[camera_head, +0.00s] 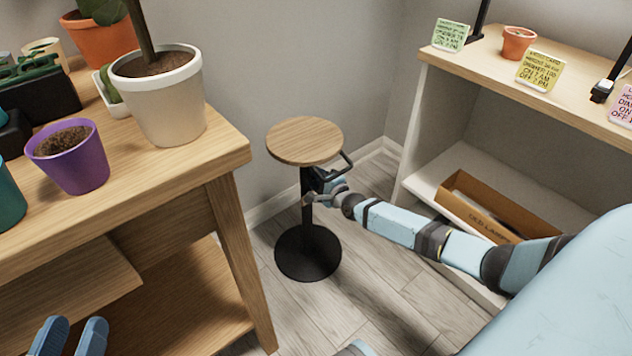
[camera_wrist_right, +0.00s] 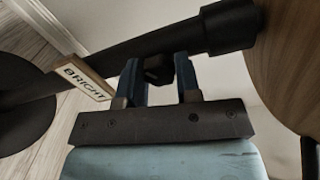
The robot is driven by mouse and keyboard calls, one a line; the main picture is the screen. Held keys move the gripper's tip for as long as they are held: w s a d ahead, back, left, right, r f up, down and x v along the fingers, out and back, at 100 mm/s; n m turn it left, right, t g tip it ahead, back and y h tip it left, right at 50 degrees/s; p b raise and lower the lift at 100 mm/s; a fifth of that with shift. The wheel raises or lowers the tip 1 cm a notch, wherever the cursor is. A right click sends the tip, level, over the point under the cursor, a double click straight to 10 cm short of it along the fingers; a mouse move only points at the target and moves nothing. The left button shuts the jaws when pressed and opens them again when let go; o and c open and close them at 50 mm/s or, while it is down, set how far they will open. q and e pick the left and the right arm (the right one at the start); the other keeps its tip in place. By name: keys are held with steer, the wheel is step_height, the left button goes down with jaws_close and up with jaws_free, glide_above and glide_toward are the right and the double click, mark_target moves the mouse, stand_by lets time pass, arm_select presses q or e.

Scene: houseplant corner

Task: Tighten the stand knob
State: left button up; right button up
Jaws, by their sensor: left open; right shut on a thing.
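The plant stand has a round wooden top (camera_head: 304,140), a black post (camera_head: 307,216) and a round black base (camera_head: 308,255). My right gripper (camera_head: 318,182) is at the upper post, just below the top. In the right wrist view, the right gripper (camera_wrist_right: 160,78) is shut on a small dark knob (camera_wrist_right: 157,68) beside the post (camera_wrist_right: 120,58), near its thicker collar (camera_wrist_right: 230,27). The fingers partly hide the knob. My left gripper (camera_head: 70,338) is open and empty at the lower left, in front of the wooden bench.
The wooden bench (camera_head: 190,155) on the left holds a large white pot (camera_head: 162,105) and a purple pot (camera_head: 70,160). A shelf (camera_head: 560,85) with cards stands right. A "BRIGHT" tag (camera_wrist_right: 85,80) shows by the post. The stand's top is empty.

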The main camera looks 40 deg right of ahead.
arm_select(q)
steer(key=shift+w+a+r+m, duration=0.1)
steer(key=shift+w+a+m, duration=0.05)
steer(key=shift+m, duration=0.15)
arm_select(e)
steer(key=shift+m, duration=0.4)
steer(key=o, duration=0.9)
arm_select(q)
steer(key=shift+r, duration=0.15)
steer(key=s+n+p, duration=0.1)
steer(key=s+d+n+g+p, duration=0.1)
steer(key=p, duration=0.1)
steer(key=n+p, duration=0.1)
steer(key=p, duration=0.1)
steer(key=shift+s+d+f+n+y, duration=0.3)
steer(key=shift+s+f+y, duration=0.1)
arm_select(e)
steer(key=s, duration=0.4)
steer(key=s+d, duration=0.1)
steer(key=s, duration=0.8)
steer(key=shift+s+d+r, duration=0.25)
steer(key=shift+s+r, duration=0.15)
